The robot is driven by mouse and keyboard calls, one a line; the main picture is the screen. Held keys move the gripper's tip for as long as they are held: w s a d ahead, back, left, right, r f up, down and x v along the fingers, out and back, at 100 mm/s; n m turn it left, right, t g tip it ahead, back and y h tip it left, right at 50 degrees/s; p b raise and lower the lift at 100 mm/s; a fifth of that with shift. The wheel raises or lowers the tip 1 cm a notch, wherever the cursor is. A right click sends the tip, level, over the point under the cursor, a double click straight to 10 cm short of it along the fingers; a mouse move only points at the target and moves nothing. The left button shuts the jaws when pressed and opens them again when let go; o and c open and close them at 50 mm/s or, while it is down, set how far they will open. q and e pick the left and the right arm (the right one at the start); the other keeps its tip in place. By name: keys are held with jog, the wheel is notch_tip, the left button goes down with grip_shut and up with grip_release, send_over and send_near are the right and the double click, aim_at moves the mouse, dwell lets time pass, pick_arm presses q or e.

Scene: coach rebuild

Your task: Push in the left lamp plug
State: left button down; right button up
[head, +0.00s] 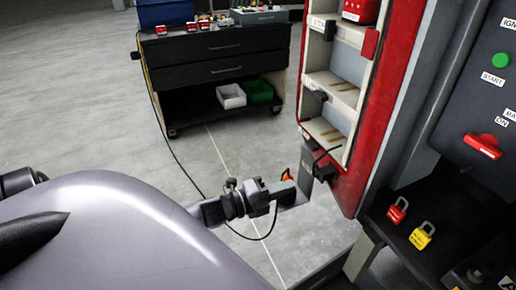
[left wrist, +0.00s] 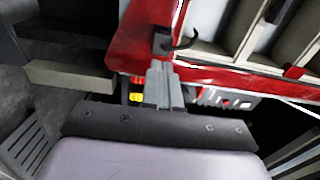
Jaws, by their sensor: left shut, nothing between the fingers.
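A red and cream lamp housing (head: 345,75) stands open at the right of the head view. At its lower left edge is a dark block with a black cable, which looks like the left lamp plug (head: 307,158). In the left wrist view the plug (left wrist: 162,42) and its curved cable lie just beyond the fingertips. My left gripper (head: 290,188) is shut and empty, its tips close below the plug. I cannot tell whether they touch it, nor how deep the plug sits. My right gripper is not in view.
A dark control panel (head: 485,110) with a green button and red handle is at the right. Red (head: 398,210) and yellow (head: 422,236) padlocks lie below it. A black tool cart (head: 220,65) stands at the back left. The grey floor between is mostly clear.

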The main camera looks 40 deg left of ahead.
pick_arm(q)
jog(key=v, duration=0.6)
jog(key=shift+s, duration=0.25)
jog(key=shift+a, duration=0.1)
